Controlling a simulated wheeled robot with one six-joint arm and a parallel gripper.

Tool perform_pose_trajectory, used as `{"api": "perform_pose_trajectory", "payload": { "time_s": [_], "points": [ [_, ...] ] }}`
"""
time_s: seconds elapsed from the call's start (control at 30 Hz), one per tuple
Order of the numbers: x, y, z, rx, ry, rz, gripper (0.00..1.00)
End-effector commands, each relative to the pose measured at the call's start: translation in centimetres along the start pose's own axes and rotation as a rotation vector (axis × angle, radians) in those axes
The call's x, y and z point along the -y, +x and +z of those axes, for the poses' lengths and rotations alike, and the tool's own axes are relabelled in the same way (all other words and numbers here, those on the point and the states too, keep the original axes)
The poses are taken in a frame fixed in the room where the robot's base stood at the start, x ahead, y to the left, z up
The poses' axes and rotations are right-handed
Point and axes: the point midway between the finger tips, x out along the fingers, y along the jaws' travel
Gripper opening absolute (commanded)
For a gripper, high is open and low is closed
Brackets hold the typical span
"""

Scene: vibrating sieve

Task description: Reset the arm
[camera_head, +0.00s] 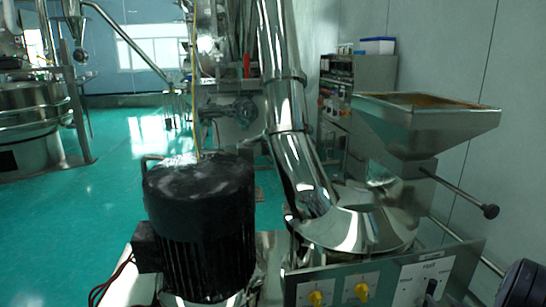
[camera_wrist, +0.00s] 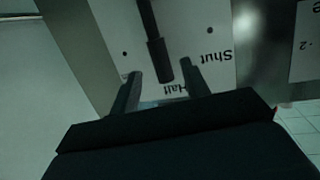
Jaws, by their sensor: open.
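My gripper (camera_wrist: 161,68) is in the wrist view, with its two dark fingers apart. A black lever handle (camera_wrist: 157,48) hangs down from the top of that view, and its end lies between the fingertips in the picture. I cannot tell whether either finger touches it. Behind it is a light panel (camera_wrist: 207,32) with the words "Shut" and "Half" upside down; the gripper partly covers "Half". I cannot make out my gripper in the head view.
In the head view, a black motor (camera_head: 200,222), a shiny steel pipe (camera_head: 290,115) and a hopper (camera_head: 425,130) crowd the front. A control panel (camera_head: 385,285) with yellow knobs is at the bottom. Green floor (camera_head: 115,190) is open at left.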

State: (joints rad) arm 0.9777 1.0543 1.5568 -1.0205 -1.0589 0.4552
Motion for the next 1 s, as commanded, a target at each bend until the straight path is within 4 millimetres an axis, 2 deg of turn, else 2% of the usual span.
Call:
{"api": "perform_pose_trajectory", "payload": {
  "time_s": [0.03,0.3,0.33,0.4,0.8,0.87,1.0],
  "points": [
    [-0.1,-1.2,-0.2,0.0,0.002,0.003,0.44],
    [-0.1,-6.6,-0.1,0.0,0.002,0.004,0.44],
    [0.0,-6.6,0.0,0.0,0.0,0.001,0.44],
    [0.1,-4.5,0.1,-0.002,-0.003,-0.005,0.44],
    [0.1,3.5,0.1,-0.002,-0.003,-0.004,0.44],
    [0.1,4.6,0.1,-0.001,-0.002,-0.003,0.44],
    [0.7,4.3,0.3,-0.013,-0.061,0.011,0.44]
  ]
}}
